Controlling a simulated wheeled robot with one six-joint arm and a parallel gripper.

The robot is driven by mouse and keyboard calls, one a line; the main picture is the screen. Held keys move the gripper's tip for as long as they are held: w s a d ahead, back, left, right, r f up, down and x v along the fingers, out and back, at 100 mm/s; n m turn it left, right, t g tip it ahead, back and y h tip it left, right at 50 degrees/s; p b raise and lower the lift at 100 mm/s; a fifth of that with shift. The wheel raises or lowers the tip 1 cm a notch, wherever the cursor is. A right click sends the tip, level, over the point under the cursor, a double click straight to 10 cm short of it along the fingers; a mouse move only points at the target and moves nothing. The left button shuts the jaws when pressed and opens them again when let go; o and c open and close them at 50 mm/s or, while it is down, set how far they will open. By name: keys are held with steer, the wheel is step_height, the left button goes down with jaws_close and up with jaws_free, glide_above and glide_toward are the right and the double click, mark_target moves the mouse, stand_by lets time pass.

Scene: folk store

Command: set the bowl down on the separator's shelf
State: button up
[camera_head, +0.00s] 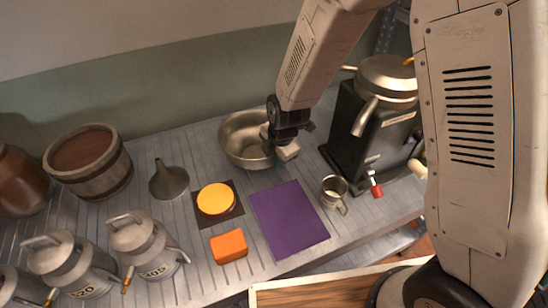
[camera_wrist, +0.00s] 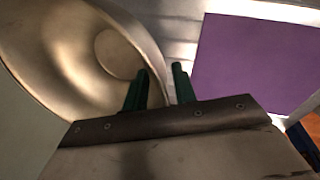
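The metal bowl (camera_head: 238,148) stands upright at the back of the slatted counter, near the wall. My gripper (camera_head: 282,150) is at the bowl's right side. In the wrist view, the bowl (camera_wrist: 60,60) fills the upper left, and its rim passes between my two green fingers (camera_wrist: 159,82). One finger is inside the bowl and one outside, with a visible gap between them. The separator (camera_head: 349,118), a black body with a metal top and spouts, stands to the right of my gripper. I cannot clearly make out its shelf.
A purple cloth (camera_head: 288,220) lies in front of my gripper, with a metal cup (camera_head: 333,188) to its right. A yellow round (camera_head: 215,199), an orange block (camera_head: 229,246), a funnel (camera_head: 168,181), a wooden tub (camera_head: 95,178) and several milk cans (camera_head: 143,243) stand left.

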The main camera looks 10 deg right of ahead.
steer(key=s+d+r+m, duration=0.3)
steer(key=r, duration=0.6)
steer(key=s+d+r+m, duration=0.2)
steer(key=s+d+r, duration=0.15)
steer(key=r, duration=0.55)
steer(key=s+d+r+m, duration=0.5)
steer(key=s+d+m, duration=0.1)
steer(key=s+m, duration=0.3)
steer(key=s+d+r+m+g+h, duration=0.1)
steer(key=s+d+r+m, duration=0.5)
steer(key=s+m, duration=0.4)
steer(key=shift+s+d, duration=0.45)
steer(key=shift+d, duration=0.15)
